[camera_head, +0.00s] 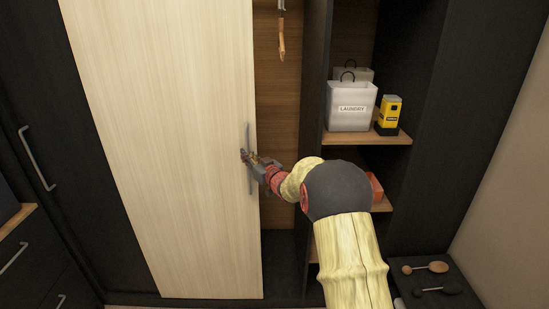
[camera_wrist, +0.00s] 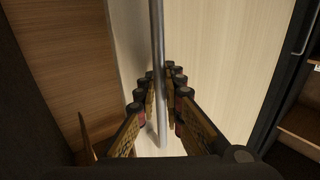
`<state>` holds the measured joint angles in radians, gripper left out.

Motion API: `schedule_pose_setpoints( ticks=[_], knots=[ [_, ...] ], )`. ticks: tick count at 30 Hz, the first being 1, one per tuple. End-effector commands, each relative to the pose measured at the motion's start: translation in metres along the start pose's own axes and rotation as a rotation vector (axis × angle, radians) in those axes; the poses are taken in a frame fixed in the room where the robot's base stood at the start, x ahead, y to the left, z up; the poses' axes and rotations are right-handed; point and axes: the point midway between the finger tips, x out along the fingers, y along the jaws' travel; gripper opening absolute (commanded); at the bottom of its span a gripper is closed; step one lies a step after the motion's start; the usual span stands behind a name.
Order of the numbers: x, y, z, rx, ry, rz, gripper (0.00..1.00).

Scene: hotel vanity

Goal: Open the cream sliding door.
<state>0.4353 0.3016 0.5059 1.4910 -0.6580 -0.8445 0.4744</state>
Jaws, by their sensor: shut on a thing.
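The cream sliding door (camera_head: 165,140) is a tall pale wood panel in the head view, with an open gap to its right. It also shows in the wrist view (camera_wrist: 220,50). A vertical grey bar handle (camera_head: 250,180) runs near the door's right edge. In the wrist view the handle (camera_wrist: 157,40) passes between the fingers. My gripper (camera_head: 247,158) is shut on the handle from the right, around its middle; it shows in the wrist view too (camera_wrist: 160,92). The arm hides part of the shelves behind it.
A wooden hanger (camera_head: 281,42) hangs in the gap. A dark stand with brushes (camera_head: 440,285) is at lower right. A dark panel with a handle (camera_head: 37,160) stands at left.

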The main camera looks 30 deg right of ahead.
Motion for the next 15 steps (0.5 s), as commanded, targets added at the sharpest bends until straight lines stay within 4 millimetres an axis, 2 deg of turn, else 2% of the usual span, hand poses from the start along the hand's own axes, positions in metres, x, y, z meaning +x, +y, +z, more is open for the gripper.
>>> schedule_pose_setpoints(
  ticks=[1, 3, 15],
  knots=[
    [0.012, -0.022, 0.003, -0.001, 0.000, -0.010, 0.00],
    [0.026, -0.043, 0.004, 0.000, -0.001, -0.010, 0.00],
    [0.102, -0.157, 0.005, 0.000, 0.000, -0.008, 0.00]
  ],
)
